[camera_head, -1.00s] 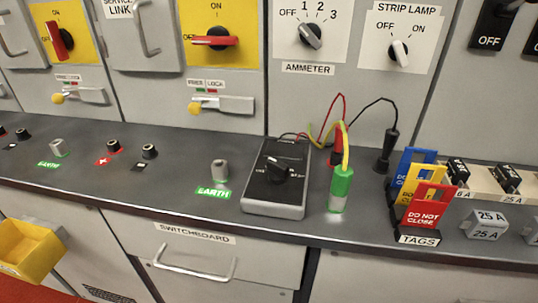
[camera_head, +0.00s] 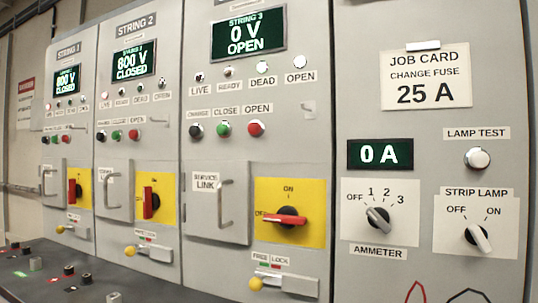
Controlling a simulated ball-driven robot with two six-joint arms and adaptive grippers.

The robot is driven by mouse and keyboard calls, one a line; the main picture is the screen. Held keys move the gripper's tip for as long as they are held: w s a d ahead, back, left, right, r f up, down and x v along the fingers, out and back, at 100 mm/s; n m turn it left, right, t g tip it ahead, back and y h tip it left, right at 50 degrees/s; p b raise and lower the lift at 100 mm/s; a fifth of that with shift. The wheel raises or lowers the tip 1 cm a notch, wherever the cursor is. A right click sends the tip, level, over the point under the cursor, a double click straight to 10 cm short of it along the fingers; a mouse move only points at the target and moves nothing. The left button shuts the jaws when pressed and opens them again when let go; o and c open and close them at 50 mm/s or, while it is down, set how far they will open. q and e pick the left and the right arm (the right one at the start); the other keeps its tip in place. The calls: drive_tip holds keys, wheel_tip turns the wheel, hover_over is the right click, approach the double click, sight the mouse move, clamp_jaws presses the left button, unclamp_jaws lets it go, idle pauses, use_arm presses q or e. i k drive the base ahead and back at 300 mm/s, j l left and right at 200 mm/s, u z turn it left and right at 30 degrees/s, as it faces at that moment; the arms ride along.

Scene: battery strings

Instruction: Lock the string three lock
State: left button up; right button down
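The string three lock (camera_head: 285,282) is a pale metal slide low on the STRING 3 panel. Its yellow knob (camera_head: 256,284) is at the left end, on the FREE side of the FREE/LOCK label (camera_head: 270,259). Above it, the red switch handle (camera_head: 285,218) lies horizontal on a yellow plate, pointing at OFF. The STRING 3 display (camera_head: 248,34) reads 0 V OPEN. Neither of my grippers is in view.
The STRING 1 (camera_head: 67,81) and STRING 2 (camera_head: 135,60) displays read 800 V CLOSED, with red handles upright. A grey bench (camera_head: 130,285) runs below the panels. The ammeter selector (camera_head: 378,220) and job card (camera_head: 426,80) are at right.

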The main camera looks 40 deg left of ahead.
sight(256, 284)
drive_tip(key=u, duration=1.25)
drive_tip(key=k+j+u, duration=0.2)
drive_tip(key=u, duration=0.25)
drive_tip(key=k+j+u, duration=0.1)
drive_tip(key=j+u, duration=0.3)
